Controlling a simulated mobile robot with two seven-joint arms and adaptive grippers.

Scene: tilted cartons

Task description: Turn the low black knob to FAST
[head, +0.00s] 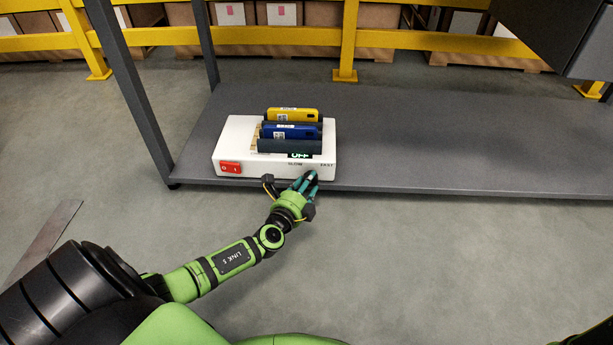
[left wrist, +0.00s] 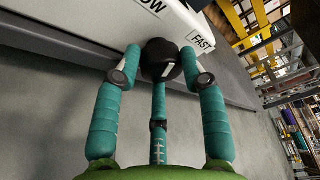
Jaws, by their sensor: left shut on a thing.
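The low black knob (left wrist: 160,60) sits on the front of the white box (head: 325,150), between the SLOW and FAST labels. A short white mark shows on the knob; I cannot tell which label it points to. My left gripper (head: 308,181) is at the box's lower right front edge and hides the knob in the head view. In the left wrist view its teal fingers (left wrist: 163,72) are closed around the knob, one on each side and one below. The FAST label (left wrist: 201,42) is just right of the knob. My right gripper is not in view.
The box has a red switch (head: 230,168), a small display (head: 300,155) reading OFF, and yellow (head: 292,115) and blue (head: 291,131) packs on top. It stands on a grey shelf (head: 430,140), clear to the right. A dark post (head: 135,90) rises at left.

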